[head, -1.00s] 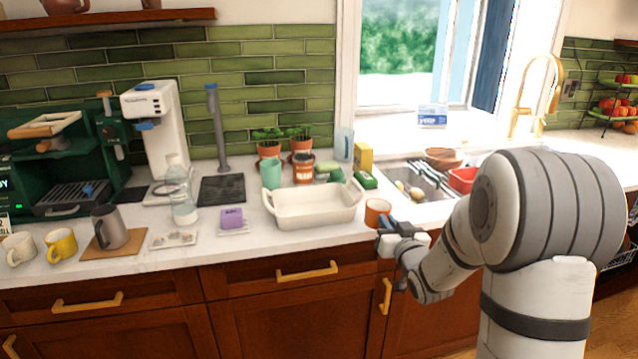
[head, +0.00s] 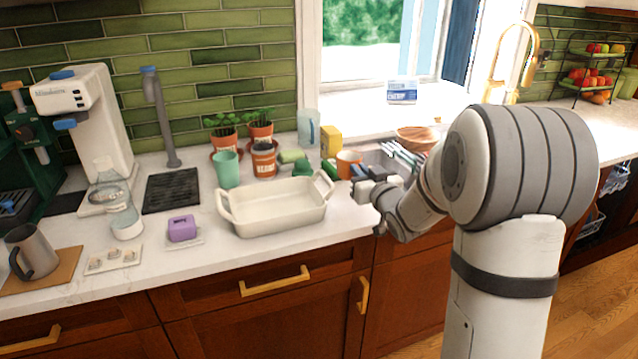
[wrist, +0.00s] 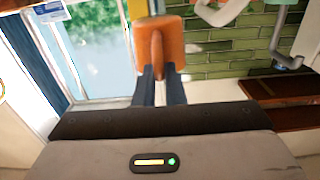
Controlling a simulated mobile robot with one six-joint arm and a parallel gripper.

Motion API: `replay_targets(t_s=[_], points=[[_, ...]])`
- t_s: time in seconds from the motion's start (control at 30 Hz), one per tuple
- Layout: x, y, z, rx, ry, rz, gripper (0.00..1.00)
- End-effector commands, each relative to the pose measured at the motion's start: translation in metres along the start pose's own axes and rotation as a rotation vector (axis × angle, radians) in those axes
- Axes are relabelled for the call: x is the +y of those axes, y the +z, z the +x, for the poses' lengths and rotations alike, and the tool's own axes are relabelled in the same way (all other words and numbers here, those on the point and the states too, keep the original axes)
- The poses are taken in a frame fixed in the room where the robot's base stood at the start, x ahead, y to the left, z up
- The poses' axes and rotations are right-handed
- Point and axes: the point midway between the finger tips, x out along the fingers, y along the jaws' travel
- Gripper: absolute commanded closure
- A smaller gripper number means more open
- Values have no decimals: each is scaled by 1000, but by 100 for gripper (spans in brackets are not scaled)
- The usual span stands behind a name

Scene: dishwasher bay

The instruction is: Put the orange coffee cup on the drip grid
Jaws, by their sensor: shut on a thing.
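The orange coffee cup (head: 347,163) is at the right of the white baking dish, in front of the yellow box in the head view. My gripper (head: 358,172) is shut on it. In the wrist view the cup (wrist: 172,42) fills the top middle, with its handle between the two blue fingers of my gripper (wrist: 160,72). The cup appears held above the counter. A dark ribbed drip grid (head: 171,190) lies flat and empty on the counter at the left, below a grey post tap (head: 160,115).
The white baking dish (head: 282,222) stands between the cup and the grid. A mint tumbler (head: 227,169), potted plants, a purple block (head: 182,228) and a clear bottle (head: 122,213) stand near the grid. A white coffee machine (head: 88,115) is left of it.

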Motion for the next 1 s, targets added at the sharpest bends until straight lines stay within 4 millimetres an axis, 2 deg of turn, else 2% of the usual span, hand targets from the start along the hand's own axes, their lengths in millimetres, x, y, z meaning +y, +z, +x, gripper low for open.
replay_targets(t_s=[0.03,0.1,0.37,0.53,0.93,0.97,1.0], points=[[-2,14,1,-5,-5,3,100],[-6,25,2,-4,-10,3,100],[-14,47,4,-1,-25,2,100],[-15,72,5,-3,-27,3,100],[-16,79,5,1,-29,0,100],[-16,78,5,0,-29,0,89],[-16,78,5,0,-29,0,85]])
